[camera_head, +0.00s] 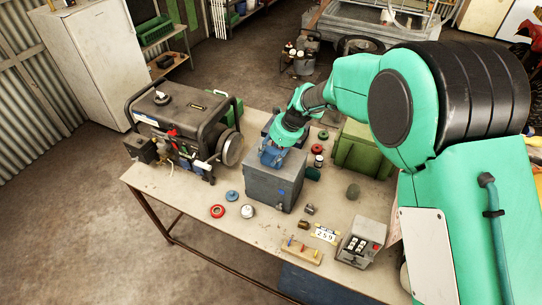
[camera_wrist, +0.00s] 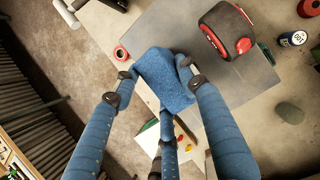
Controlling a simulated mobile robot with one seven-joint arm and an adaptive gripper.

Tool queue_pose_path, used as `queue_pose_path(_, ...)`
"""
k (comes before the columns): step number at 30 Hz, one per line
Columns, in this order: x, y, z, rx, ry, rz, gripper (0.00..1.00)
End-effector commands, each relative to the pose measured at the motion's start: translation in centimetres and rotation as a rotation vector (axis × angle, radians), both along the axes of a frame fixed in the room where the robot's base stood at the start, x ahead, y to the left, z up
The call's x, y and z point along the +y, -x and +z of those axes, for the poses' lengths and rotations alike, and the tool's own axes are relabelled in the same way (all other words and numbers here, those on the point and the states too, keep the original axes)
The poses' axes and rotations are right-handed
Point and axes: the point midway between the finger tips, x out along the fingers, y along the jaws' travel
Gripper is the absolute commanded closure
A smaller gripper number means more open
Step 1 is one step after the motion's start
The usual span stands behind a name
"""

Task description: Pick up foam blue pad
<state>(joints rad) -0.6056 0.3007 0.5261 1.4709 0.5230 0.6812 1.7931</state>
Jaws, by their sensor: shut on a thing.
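The foam blue pad (camera_wrist: 165,82) shows in the middle of the wrist view as a rough blue block. My gripper (camera_wrist: 158,76) has blue fingers closed around it, with dark fingertips at its sides and one below. In the head view my gripper (camera_head: 272,154) is over the top of a grey box (camera_head: 272,186) on the table. There the pad cannot be told apart from the blue fingers. The box's grey top (camera_wrist: 238,80) lies under the pad in the wrist view; whether the pad touches it I cannot tell.
A black generator (camera_head: 185,125) stands left on the table (camera_head: 185,205), and a green crate (camera_head: 362,150) stands right. A red and black object (camera_wrist: 222,32) lies near the pad. A red ring (camera_head: 217,211), a white roll (camera_head: 247,211) and a switch box (camera_head: 361,243) sit toward the front.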

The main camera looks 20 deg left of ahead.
Motion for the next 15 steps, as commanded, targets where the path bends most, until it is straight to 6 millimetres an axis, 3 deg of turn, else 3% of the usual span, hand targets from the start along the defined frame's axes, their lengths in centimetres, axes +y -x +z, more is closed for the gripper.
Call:
queue_pose_path(8,0.0,0.0,1.0,-0.001,-0.001,0.001,0.69)
queue_pose_path(15,0.0,-0.1,3.8,-0.002,-0.001,0.000,0.69)
